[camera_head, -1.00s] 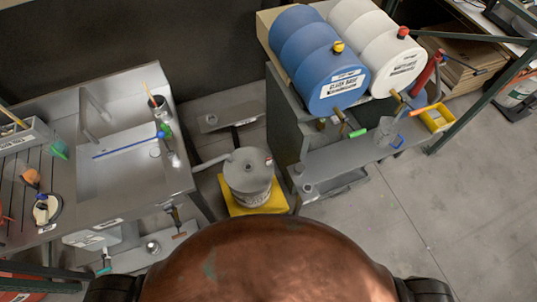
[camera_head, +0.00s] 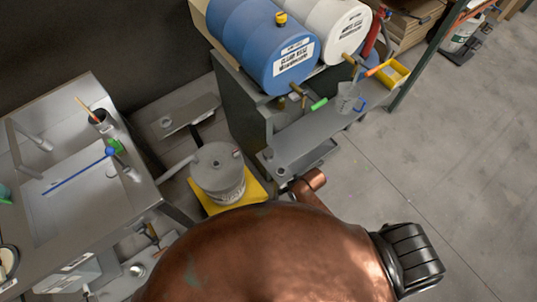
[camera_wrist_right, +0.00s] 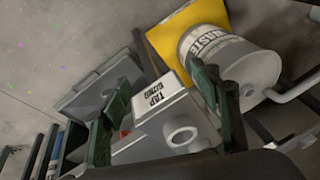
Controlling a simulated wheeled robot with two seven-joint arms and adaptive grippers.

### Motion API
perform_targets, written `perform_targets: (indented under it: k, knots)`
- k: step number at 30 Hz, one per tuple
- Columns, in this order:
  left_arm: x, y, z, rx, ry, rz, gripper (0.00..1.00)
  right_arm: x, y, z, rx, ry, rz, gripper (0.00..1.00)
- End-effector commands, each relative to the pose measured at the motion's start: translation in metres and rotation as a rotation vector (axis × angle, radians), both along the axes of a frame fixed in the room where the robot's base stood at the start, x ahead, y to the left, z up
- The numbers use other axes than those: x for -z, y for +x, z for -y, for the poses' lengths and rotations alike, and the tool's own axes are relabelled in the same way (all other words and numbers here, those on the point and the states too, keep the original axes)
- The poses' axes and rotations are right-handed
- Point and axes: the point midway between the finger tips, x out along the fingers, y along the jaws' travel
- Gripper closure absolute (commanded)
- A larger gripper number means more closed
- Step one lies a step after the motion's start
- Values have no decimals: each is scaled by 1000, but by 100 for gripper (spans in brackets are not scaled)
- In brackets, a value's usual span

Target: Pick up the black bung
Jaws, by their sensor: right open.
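I cannot pick out a black bung in either view. My right gripper (camera_wrist_right: 158,85) shows in the right wrist view, with its two dark green fingers spread apart. Between and beyond them is a pale grey block (camera_wrist_right: 150,103) with a label that starts with "TAP" and a round ring on its side. Nothing is clearly held. In the head view my right forearm reaches toward the front end of the grey shelf, and the gripper itself is hard to make out. My left gripper is not in view.
A waste drum (camera_head: 217,170) stands on a yellow base (camera_head: 255,192), also in the wrist view (camera_wrist_right: 250,62). The blue drum (camera_head: 255,40) and white drum (camera_head: 325,25) lie above the grey shelf (camera_head: 318,130). A sink bench (camera_head: 130,190) is left.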

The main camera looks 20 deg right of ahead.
Motion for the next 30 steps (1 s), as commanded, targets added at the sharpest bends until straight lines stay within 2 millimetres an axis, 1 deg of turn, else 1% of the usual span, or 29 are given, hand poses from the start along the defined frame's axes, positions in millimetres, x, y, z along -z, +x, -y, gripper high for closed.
perform_targets:
  k: [4, 6, 9, 14, 20, 21, 23, 24, 26, 27, 30]
  knots:
    - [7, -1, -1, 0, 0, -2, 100, -39, 14, -25, -29, 33, 8, 43]
    - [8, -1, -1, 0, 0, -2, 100, -50, 21, -39, -41, 48, -5, 43]
    - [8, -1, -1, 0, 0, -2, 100, -56, 31, -54, -47, 64, -23, 43]
    - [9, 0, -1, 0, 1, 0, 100, -60, 48, -73, -49, 77, -58, 43]
    - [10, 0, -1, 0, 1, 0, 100, -65, 73, -92, -37, 70, -111, 43]
    - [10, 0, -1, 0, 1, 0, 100, -67, 80, -95, -31, 66, -124, 43]
    - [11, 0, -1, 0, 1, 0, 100, -70, 92, -97, -14, 49, -147, 43]
    - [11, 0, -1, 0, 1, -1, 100, -73, 101, -97, 2, 34, -166, 43]
    - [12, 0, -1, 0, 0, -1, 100, -78, 116, -94, 38, 3, -195, 43]
    - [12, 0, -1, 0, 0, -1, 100, -83, 127, -90, 69, -21, -213, 43]
    - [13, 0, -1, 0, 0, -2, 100, -95, 151, -75, 156, -76, -247, 43]
